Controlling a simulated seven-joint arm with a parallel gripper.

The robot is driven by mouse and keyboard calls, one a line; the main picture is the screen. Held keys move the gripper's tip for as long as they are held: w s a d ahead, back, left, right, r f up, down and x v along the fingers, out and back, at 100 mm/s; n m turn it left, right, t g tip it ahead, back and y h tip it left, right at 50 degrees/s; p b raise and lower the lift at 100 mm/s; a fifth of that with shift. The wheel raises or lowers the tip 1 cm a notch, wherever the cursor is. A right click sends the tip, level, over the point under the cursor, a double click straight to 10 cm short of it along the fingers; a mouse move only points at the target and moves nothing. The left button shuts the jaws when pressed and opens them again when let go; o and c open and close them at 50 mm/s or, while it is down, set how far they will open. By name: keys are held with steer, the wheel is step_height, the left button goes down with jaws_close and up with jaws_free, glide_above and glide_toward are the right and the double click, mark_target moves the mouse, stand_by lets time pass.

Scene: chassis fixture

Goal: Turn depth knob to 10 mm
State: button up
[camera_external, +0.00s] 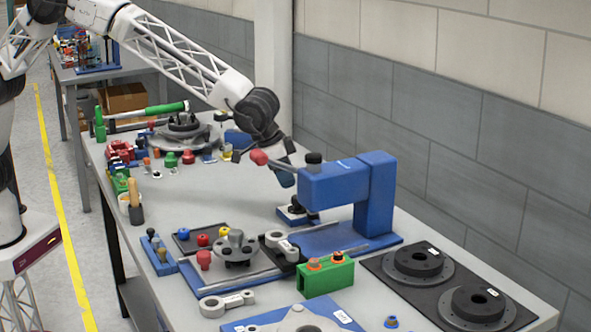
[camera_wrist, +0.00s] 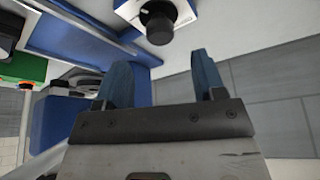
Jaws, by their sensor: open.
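A black round knob (camera_wrist: 158,22) stands on a blue box with a white top plate, at the top of the wrist view. In the external view the dark knob (camera_external: 296,207) sits on a small blue-edged base beside the blue press (camera_external: 374,195), partly hidden. Any scale marks on it are too small to read. My gripper (camera_wrist: 160,75) is open, with its two blue fingers spread and nothing between them. The knob lies beyond the fingertips, apart from them. In the external view my gripper (camera_external: 284,179) is above the knob, partly hidden by the press head.
The press head and its red-tipped lever (camera_external: 259,157) are close to my wrist. A green block (camera_external: 326,278) with orange-ringed holes and a grey knobbed fixture (camera_external: 235,249) stand in front. Black round flanges (camera_external: 419,262) lie at the right. The grey wall is behind.

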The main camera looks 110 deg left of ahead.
mark_target(296, 209)
steer(key=shift+x, duration=3.2)
steer(key=c, duration=0.9)
steer(key=shift+m, duration=0.3)
steer(key=shift+a+m+h, duration=0.1)
steer(key=shift+m+h, duration=0.7)
steer(key=shift+m, duration=1)
